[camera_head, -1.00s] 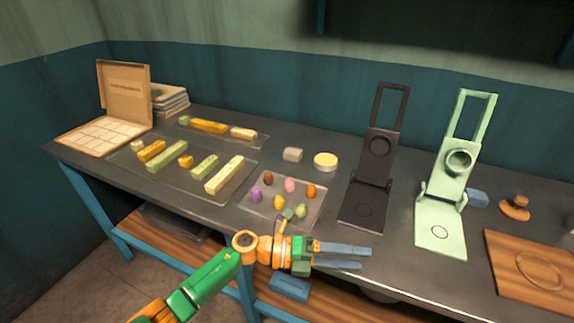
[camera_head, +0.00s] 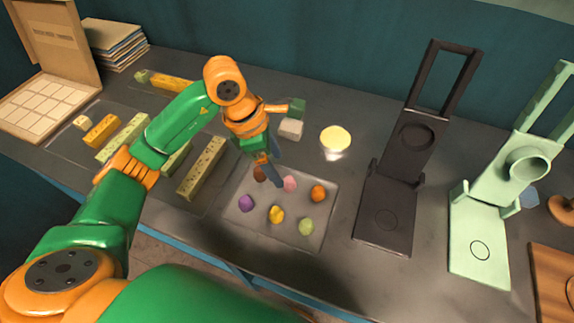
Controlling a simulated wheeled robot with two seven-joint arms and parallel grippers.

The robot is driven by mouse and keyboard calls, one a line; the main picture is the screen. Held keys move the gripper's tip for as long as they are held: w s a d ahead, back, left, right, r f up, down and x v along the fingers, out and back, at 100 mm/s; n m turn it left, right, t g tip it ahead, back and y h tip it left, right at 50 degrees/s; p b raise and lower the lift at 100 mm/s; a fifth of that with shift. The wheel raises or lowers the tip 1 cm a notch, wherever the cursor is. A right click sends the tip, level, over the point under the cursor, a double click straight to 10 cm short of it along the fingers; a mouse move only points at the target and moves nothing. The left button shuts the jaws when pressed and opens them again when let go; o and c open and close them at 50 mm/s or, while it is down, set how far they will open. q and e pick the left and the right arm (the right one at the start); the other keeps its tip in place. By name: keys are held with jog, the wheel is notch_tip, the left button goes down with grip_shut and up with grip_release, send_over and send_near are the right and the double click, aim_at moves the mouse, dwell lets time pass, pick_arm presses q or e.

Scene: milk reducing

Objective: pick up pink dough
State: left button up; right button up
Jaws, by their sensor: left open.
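The pink dough (camera_head: 290,184) is a small ball at the back middle of a clear tray (camera_head: 318,236). My left gripper (camera_head: 276,182) points down over the back of the tray, with its fingertips just left of the pink dough. It is open and looks empty. Whether a finger touches the pink dough cannot be told. My right gripper is not in view.
A black press (camera_head: 386,215) and a mint green press (camera_head: 478,245) stand to the right. A round yellow-topped tin (camera_head: 335,139) and a grey block (camera_head: 290,129) are behind the tray. Dough bars (camera_head: 202,168) lie to the left, beside an open box (camera_head: 50,103).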

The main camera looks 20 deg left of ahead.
aim_at(289, 184)
pick_arm(q)
jog(key=x, duration=0.1)
jog(key=p+x, duration=0.1)
jog(key=x, duration=0.1)
jog(key=d+p+x, duration=0.1)
jog(key=x, duration=0.1)
jog(key=shift+s+f, duration=0.15)
jog(key=shift+s, duration=0.2)
jog(key=shift+w+f, duration=0.1)
jog(key=shift+f, duration=0.25)
jog(key=shift+w+f, duration=0.15)
grip_shut()
